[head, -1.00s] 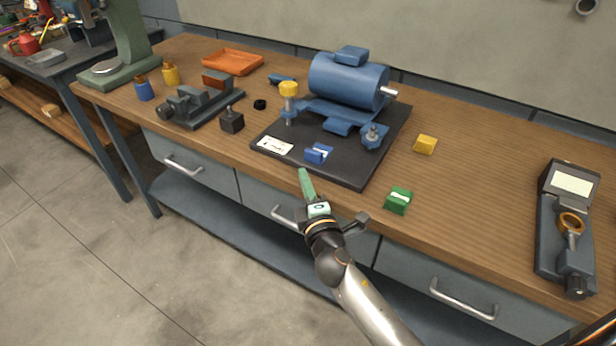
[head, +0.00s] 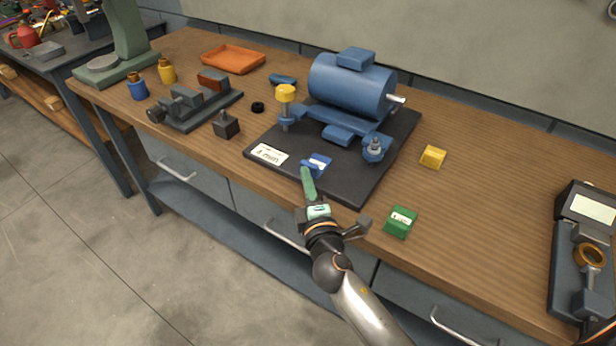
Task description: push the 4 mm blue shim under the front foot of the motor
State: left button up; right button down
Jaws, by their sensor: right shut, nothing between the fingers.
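The blue shim (head: 320,161), a small block with a white label, lies on the black base plate (head: 345,190) near its front edge. The blue motor (head: 350,88) stands on the plate behind it, with its feet at the sides and a bare gap between shim and motor. My right gripper (head: 306,171) is shut, its green fingers pointing at the shim's front side. The fingertips are at the shim or very close to it; I cannot tell if they touch.
A green block (head: 400,222) and a yellow block (head: 433,157) lie on the bench right of the plate. A white label card (head: 269,154) lies on the plate's left front.

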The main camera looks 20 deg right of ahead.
aim_at(316, 171)
dwell(0.4)
jog(key=w+d, duration=0.2)
jog(key=shift+w+d, duration=0.1)
jog(key=shift+d, duration=0.3)
